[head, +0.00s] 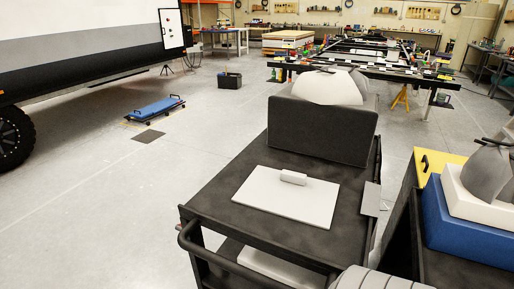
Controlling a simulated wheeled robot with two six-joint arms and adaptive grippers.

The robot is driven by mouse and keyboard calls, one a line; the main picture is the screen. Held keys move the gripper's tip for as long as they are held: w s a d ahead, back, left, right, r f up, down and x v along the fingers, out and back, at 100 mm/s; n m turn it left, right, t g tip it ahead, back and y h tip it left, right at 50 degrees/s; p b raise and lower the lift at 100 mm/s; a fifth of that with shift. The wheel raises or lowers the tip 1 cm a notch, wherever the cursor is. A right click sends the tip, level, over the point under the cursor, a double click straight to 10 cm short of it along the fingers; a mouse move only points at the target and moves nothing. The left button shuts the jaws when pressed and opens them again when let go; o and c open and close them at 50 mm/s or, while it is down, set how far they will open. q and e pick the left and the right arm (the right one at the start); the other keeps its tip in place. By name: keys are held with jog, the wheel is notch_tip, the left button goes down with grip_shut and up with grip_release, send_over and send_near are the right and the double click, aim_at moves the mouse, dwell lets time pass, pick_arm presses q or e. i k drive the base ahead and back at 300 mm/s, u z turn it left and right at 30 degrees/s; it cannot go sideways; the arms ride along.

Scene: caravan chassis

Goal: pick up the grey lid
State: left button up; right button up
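The grey lid (272,197) is a flat, light grey rectangular plate with a small block handle (293,177) on top. It lies flat on the black top of a cart (238,217), in the middle of the head view. Nothing touches its handle. Neither of my grippers can be made out in the head view, so I cannot tell their state.
A dark upright box (320,130) stands behind the lid, with a pale dome (332,88) above it. The cart's handle bar (200,250) is at the near left. On the right are a blue box (465,225) and a yellow panel (432,164). Open floor lies left.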

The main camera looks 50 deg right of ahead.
aim_at(297, 197)
jog(key=i, duration=0.55)
jog(key=z, duration=3.25)
